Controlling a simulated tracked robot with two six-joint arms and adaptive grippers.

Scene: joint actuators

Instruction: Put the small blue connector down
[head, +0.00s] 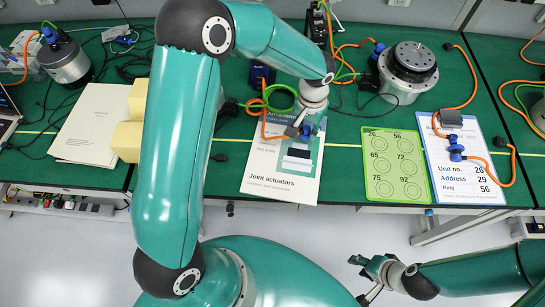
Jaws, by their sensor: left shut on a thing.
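My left gripper (306,130) is low over the "Joint actuators" leaflet (283,188) on the green table. It is shut on the small blue connector (307,129), of which only a little blue shows between the fingers. I cannot tell whether the connector touches the leaflet. My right gripper (362,279) is in front of the table over the floor, with its fingers apart and nothing between them.
A green card with ringed numbers (394,187) and a white number sheet (470,185) lie to the right. Another blue connector (456,148) with an orange cable lies on the sheet. A round actuator (408,72) stands behind. Yellow blocks (128,141) and papers (88,128) are left.

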